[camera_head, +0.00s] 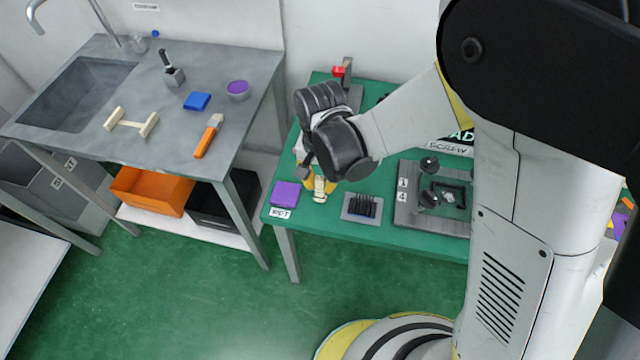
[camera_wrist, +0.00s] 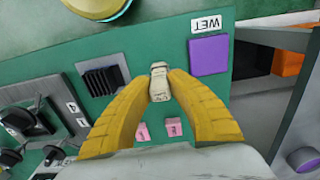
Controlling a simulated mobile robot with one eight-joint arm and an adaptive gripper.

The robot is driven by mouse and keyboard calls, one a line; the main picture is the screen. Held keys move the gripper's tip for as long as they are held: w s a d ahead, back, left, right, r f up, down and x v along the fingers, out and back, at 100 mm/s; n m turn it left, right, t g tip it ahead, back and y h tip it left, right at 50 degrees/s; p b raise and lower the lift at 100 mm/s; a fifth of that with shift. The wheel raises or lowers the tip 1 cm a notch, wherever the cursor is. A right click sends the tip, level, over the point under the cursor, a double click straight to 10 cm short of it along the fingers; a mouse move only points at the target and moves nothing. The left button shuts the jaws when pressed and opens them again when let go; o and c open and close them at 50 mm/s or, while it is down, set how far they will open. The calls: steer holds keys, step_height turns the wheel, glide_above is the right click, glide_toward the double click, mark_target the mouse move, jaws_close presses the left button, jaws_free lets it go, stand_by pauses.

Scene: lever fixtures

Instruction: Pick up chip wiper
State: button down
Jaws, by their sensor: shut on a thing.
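My gripper (camera_wrist: 159,86) has its two yellow fingers closed around a small cream-coloured piece, which I take for the chip wiper (camera_wrist: 158,69). Its end sticks out past the fingertips. In the head view, the chip wiper (camera_head: 319,190) shows below my dark wrist, over the front of the green table (camera_head: 330,225). My fingers (camera_head: 319,181) are partly hidden there by the wrist. I cannot tell whether the piece touches the table.
A purple pad (camera_head: 285,194) with a WET label lies left of my gripper. A black finned block (camera_head: 362,208) and a grey lever fixture (camera_head: 405,215) stand to the right. Two pink blocks (camera_wrist: 143,131) lie near my fingers. A sink bench (camera_head: 215,125) stands left.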

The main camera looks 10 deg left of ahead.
mark_target(326, 195)
steer(key=w+d+r+p, duration=0.2)
steer(key=d+r+p, duration=0.2)
steer(key=d+r, duration=0.6)
steer(key=shift+d+p, duration=0.35)
steer(key=shift+d, duration=0.45)
steer(key=shift+r, duration=0.1)
steer(key=c, duration=1.9)
jaws_free()
jaws_close()
